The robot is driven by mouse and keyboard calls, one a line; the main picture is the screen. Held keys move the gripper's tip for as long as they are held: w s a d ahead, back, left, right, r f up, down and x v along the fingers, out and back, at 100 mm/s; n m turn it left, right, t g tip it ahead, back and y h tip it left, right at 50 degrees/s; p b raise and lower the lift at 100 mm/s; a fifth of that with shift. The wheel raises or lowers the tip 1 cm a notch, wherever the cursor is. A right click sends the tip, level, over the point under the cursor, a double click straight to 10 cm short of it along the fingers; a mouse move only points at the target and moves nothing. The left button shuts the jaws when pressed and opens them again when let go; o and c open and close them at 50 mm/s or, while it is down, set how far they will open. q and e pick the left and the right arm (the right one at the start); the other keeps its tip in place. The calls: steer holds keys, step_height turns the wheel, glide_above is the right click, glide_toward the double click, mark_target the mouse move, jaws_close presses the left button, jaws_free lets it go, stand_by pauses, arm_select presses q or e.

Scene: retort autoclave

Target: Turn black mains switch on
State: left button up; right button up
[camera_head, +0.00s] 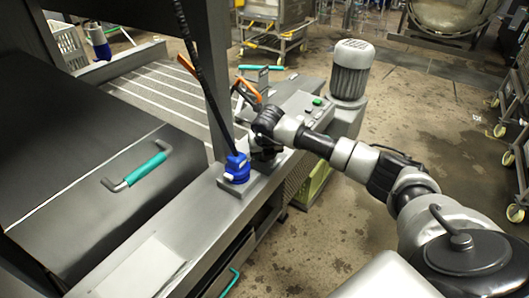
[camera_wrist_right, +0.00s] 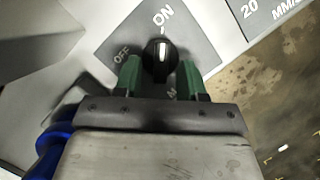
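The black mains switch (camera_wrist_right: 160,58) shows in the right wrist view, on a dark grey plate (camera_wrist_right: 195,50) with white ON and OFF lettering. Its white line stands roughly upright and points towards ON. OFF is to its left. My right gripper (camera_wrist_right: 161,78) has its two green fingers apart, one on each side of the knob's near part; I cannot tell whether they touch it. In the head view my right gripper (camera_head: 262,150) reaches down to the machine's ledge and hides the switch. My left gripper is in neither view.
A blue plug (camera_head: 237,170) with a black cable stands close beside my right gripper. A grey upright post (camera_head: 213,80) rises behind it. A green button (camera_head: 317,101) and a motor (camera_head: 352,70) are farther along. The floor at right is open.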

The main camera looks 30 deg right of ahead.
steer(key=v, duration=1)
steer(key=shift+s+r+b, duration=0.2)
steer(key=shift+r+b, duration=0.15)
steer(key=shift+b, duration=0.05)
steer(key=shift+f, duration=0.1)
